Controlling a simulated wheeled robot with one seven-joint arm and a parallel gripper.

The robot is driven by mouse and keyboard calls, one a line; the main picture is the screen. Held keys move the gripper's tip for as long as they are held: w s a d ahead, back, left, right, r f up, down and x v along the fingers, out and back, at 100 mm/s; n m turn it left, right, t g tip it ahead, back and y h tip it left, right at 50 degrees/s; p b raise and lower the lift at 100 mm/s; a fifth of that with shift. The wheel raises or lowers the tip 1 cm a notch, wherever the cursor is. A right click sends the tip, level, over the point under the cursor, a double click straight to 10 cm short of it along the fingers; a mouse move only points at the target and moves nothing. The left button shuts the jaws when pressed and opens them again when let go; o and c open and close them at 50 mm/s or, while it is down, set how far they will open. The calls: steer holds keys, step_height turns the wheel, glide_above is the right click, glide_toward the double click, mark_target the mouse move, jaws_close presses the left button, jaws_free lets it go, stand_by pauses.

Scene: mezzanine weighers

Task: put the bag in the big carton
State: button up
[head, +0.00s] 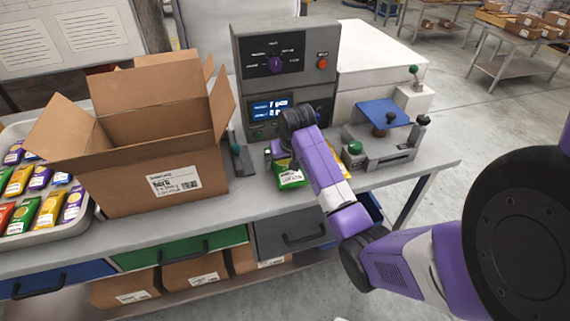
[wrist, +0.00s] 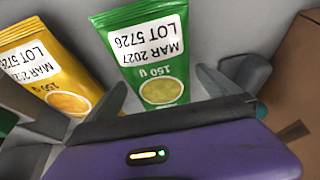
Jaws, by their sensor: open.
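A green bag (wrist: 150,50) with a white label reading MAR 2027 LOT 5726 lies on the bench; in the head view the green bag (head: 291,179) shows partly below my arm. My gripper (wrist: 162,88) is open, with one finger on each side of the green bag's near end; I cannot tell whether they touch it. A yellow bag (wrist: 50,62) lies just left of it in the wrist view, outside the fingers. The big carton (head: 150,180) stands open on the bench, left of my gripper, flaps up. Its inside floor is hidden.
A grey tray (head: 52,236) of several coloured bags sits left of the carton. A grey control box (head: 285,55) with a display stands behind my gripper. A device with a blue plate (head: 384,112) is to the right. Drawers are below the bench top.

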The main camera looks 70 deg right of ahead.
mark_target(285, 161)
steer(key=shift+w+d+f, duration=0.1)
steer(key=shift+d+f, duration=0.05)
steer(key=shift+f, duration=0.25)
steer(key=shift+c, duration=0.2)
steer(key=c, duration=1.5)
steer(key=shift+o, duration=0.2)
steer(key=shift+r, duration=0.15)
step_height(285, 161, up, 20)
steer(key=p, duration=0.2)
steer(key=shift+p, duration=0.35)
